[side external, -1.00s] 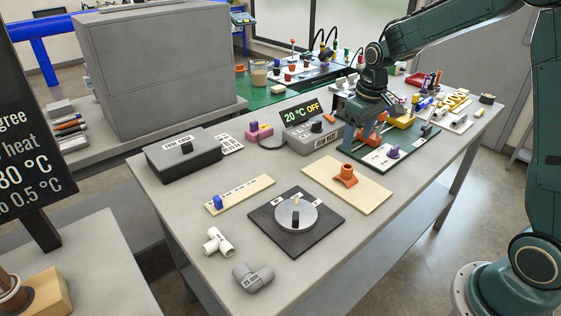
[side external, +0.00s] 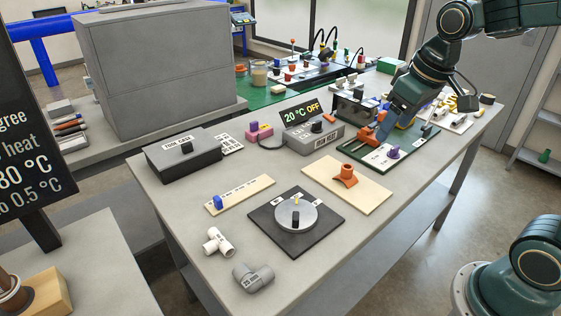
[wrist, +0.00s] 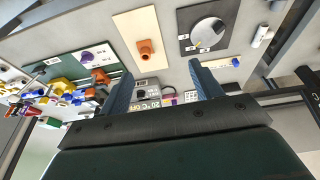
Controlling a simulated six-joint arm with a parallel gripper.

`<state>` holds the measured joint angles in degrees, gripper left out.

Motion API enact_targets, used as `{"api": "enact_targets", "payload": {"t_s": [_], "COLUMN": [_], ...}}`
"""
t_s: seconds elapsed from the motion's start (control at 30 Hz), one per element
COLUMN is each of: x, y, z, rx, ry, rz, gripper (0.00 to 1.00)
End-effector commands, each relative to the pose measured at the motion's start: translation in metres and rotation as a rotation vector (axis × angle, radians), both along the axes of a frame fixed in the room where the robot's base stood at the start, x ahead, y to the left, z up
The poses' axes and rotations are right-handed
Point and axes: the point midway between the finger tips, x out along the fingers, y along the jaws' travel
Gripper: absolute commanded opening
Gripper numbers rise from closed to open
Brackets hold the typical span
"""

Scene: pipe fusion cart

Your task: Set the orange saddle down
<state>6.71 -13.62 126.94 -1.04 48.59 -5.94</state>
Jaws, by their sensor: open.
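The orange saddle (side external: 345,175) sits upright on a pale board (side external: 372,196) in the middle of the cart top. It also shows in the wrist view (wrist: 145,50), resting on the pale board (wrist: 127,27) well beyond my fingers. My gripper (side external: 372,138) is to the right of and behind the saddle in the side view, over the green board with the purple knob. In the wrist view my gripper (wrist: 160,80) has its two blue fingers wide apart with nothing held between them. In the side view its fingertips are partly lost against orange parts.
A dial on a black plate (side external: 262,228) lies in front of the pale board. The green board (side external: 410,160) with a purple knob (side external: 393,153) is to the right. A grey control box (side external: 318,137) reading "20 °C OFF" stands behind. White and grey pipe fittings (side external: 254,279) lie at the front.

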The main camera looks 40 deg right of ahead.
Motion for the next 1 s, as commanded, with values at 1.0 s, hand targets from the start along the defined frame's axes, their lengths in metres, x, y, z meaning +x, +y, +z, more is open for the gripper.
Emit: {"api": "enact_targets", "payload": {"t_s": [1.0], "x": [-0.123], "y": [0.032], "z": [0.008], "rx": [0.025], "ry": [-0.177], "rz": [0.003], "gripper": [0.64]}}
